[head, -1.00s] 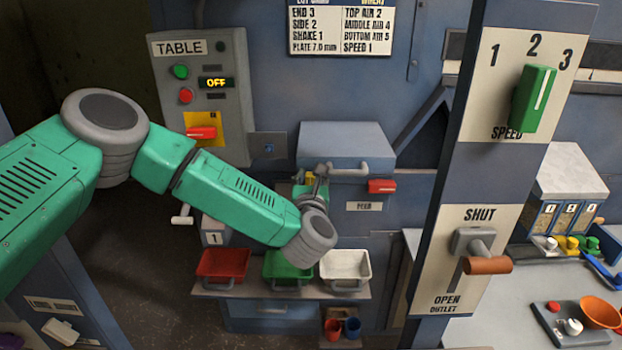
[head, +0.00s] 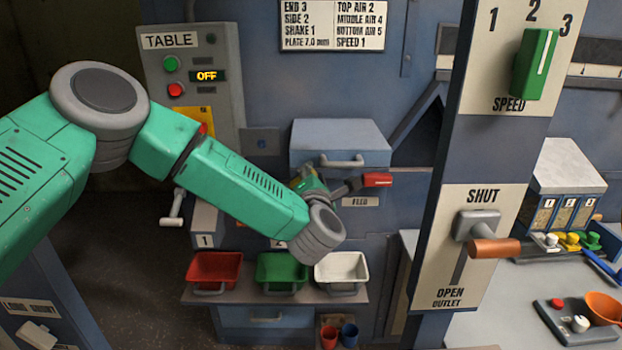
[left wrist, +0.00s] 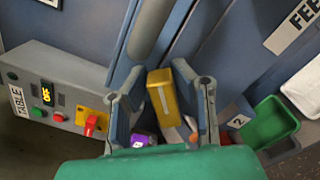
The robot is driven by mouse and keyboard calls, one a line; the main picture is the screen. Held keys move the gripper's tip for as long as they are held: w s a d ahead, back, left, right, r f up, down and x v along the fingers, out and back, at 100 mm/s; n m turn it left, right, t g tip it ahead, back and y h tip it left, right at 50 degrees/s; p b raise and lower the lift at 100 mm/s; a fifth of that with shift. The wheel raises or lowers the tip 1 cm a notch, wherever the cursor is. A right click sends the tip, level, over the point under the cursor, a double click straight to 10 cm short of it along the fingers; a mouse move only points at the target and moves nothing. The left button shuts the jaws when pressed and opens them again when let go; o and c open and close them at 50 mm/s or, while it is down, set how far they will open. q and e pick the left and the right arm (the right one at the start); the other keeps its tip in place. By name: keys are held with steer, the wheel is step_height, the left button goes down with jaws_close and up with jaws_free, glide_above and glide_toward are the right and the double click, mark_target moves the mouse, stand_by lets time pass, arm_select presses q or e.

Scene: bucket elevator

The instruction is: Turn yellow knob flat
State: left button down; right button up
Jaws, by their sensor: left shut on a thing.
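The yellow knob (left wrist: 163,97) is a block with a pale line along its face. In the left wrist view it stands slightly tilted between the two fingers of my left gripper (left wrist: 160,108), which is shut on it. In the head view my left gripper (head: 335,187) is at the machine front, below the blue-grey box with a handle. There my wrist and fingers hide most or all of the knob, so its angle cannot be told from that view. My right gripper is not in view.
A red handle (head: 377,180) sits close to the right of my left gripper. Red (head: 215,268), green (head: 282,270) and white (head: 342,270) bins stand below my wrist. The TABLE panel (head: 187,75) reads OFF. A pillar (head: 447,165) with speed and outlet controls stands at right.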

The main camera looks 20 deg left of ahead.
arm_select(q)
steer(key=m, duration=0.1)
steer(key=f+m, duration=0.1)
steer(key=m, duration=0.1)
steer(key=m+b, duration=0.1)
steer(key=shift+d+f+m, duration=0.25)
steer(key=shift+d+m, duration=0.05)
steer(key=shift+d, duration=0.05)
steer(key=shift+f+m, duration=0.2)
steer(key=shift+m, duration=0.55)
steer(key=shift+f+m, duration=0.2)
steer(key=shift+m, duration=0.55)
steer(key=shift+f, duration=0.1)
steer(key=c, duration=1.6)
jaws_free()
steer(key=shift+c, duration=0.2)
steer(key=shift+w+r, duration=0.1)
steer(key=shift+r, duration=0.1)
steer(key=v, duration=1.2)
